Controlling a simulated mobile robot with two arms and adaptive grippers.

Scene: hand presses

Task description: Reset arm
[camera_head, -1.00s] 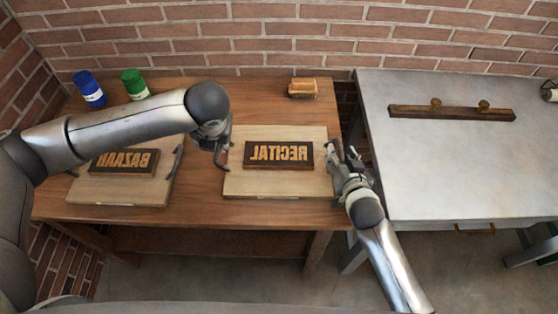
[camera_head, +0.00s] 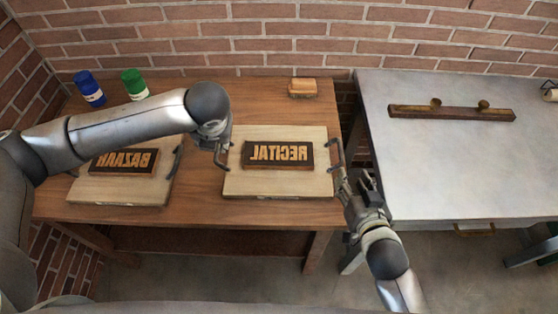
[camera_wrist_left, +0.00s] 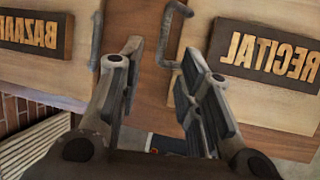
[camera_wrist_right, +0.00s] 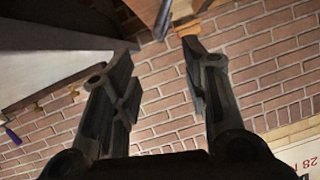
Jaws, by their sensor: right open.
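The RECITAL block (camera_head: 278,155), with mirrored raised letters, lies on a pale board (camera_head: 285,187) with a dark handle on each side. My right gripper (camera_head: 357,176) is open and empty, just right of the board and apart from its right handle (camera_head: 335,153). In the right wrist view its spread fingers (camera_wrist_right: 158,62) face the brick wall. My left gripper is mostly hidden behind its arm in the head view, near the board's left handle (camera_head: 224,152). In the left wrist view its fingers (camera_wrist_left: 162,52) are apart, with that handle showing between the tips.
A second board (camera_head: 115,192) carries the BAZAAR block (camera_head: 124,161) at left. Blue (camera_head: 89,88) and green (camera_head: 134,84) containers and a wooden block (camera_head: 303,87) stand along the back. A metal table (camera_head: 450,170) at right holds a wooden bar (camera_head: 450,112) with two knobs.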

